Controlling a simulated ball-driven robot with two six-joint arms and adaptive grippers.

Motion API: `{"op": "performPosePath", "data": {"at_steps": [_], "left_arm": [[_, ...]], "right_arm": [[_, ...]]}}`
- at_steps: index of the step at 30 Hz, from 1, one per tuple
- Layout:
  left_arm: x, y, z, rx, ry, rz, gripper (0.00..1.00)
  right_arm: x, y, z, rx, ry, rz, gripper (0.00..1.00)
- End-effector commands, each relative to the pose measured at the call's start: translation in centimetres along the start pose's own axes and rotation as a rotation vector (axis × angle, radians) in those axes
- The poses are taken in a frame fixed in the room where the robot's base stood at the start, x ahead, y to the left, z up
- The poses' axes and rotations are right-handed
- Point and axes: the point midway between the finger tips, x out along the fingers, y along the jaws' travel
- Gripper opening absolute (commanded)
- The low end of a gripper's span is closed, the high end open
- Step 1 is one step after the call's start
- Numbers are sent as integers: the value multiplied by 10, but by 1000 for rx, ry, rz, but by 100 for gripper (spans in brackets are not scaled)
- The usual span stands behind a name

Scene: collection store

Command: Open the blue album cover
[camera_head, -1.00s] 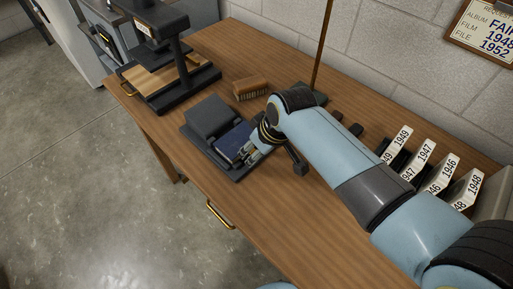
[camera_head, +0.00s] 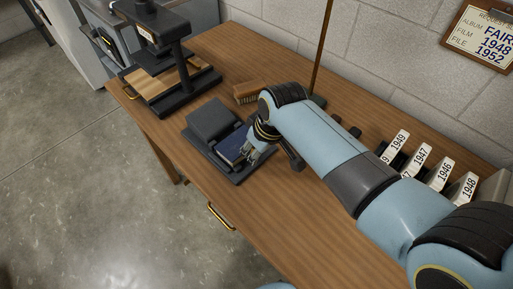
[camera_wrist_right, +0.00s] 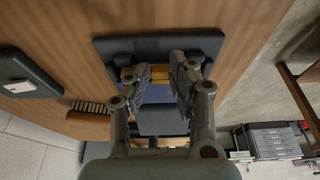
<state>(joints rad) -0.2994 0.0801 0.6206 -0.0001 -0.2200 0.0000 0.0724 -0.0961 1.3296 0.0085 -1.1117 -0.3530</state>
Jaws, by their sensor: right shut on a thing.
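The blue album (camera_head: 232,145) lies on a dark grey cradle (camera_head: 232,176) on the wooden desk, and its cover looks closed. My right gripper (camera_head: 252,151) is at the album's right edge. In the right wrist view, my right gripper (camera_wrist_right: 160,80) has its fingers close together around a small tan-gold piece (camera_wrist_right: 160,72) at the album's edge. A strip of the blue album (camera_wrist_right: 158,94) shows between the fingers. The fingers hide the exact contact. My left gripper is out of view.
A brush (camera_head: 248,92) lies behind the cradle. A black press stand (camera_head: 180,75) stands at the far left. The desk front (camera_head: 215,185) is clear.

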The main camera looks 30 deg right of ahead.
Motion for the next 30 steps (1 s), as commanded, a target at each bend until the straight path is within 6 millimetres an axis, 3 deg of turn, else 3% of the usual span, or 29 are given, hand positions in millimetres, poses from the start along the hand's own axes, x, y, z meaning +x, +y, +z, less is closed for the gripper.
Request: {"op": "performPosePath", "data": {"at_steps": [3,10,21,30], "left_arm": [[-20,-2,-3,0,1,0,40],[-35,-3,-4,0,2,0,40],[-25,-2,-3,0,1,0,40],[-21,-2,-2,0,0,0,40]], "right_arm": [[-12,0,-8,0,-75,0,0],[-24,0,-21,-1,-248,0,0],[-32,0,-37,-1,-467,0,0],[-36,0,-42,1,-533,0,0]]}}
